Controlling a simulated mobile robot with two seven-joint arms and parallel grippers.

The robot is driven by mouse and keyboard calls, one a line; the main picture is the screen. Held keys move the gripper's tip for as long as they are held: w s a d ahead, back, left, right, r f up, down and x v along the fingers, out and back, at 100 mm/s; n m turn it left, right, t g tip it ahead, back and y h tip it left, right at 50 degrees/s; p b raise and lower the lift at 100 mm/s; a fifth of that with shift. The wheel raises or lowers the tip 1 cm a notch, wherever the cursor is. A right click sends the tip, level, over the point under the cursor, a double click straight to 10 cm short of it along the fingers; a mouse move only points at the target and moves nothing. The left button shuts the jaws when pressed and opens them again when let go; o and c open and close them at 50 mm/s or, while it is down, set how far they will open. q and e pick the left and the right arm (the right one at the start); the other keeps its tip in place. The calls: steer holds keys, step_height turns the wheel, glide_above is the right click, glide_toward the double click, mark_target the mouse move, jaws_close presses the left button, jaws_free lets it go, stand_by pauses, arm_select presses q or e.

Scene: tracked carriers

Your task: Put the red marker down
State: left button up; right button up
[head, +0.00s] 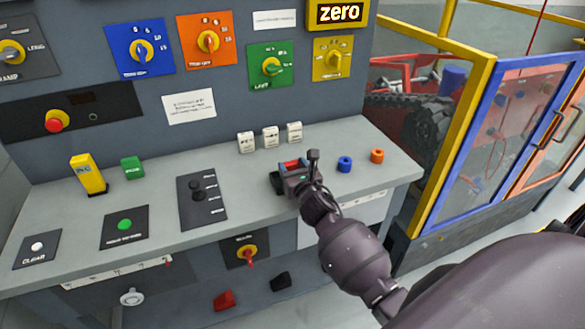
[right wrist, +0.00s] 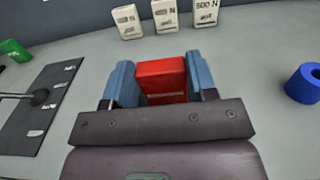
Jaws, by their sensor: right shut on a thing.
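The red marker (right wrist: 162,80) is a small red block between the two blue fingers of my right gripper (right wrist: 155,84) in the right wrist view. The gripper is shut on it. In the head view the red marker (head: 291,164) shows as a red patch in my right gripper (head: 294,168), low over the grey bench top, right of the middle. The marker's lower part is hidden, so I cannot tell whether it touches the bench. My left gripper is not in view.
Three white weight blocks (head: 270,137) stand behind the gripper on the bench top (head: 240,178). A blue ring (head: 344,164) and an orange ring (head: 377,156) lie to the right. A black lever plate (head: 203,212) lies left. Green (head: 132,168) and yellow (head: 88,174) blocks stand farther left.

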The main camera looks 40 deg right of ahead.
steer(key=shift+f, duration=0.15)
steer(key=o, duration=0.9)
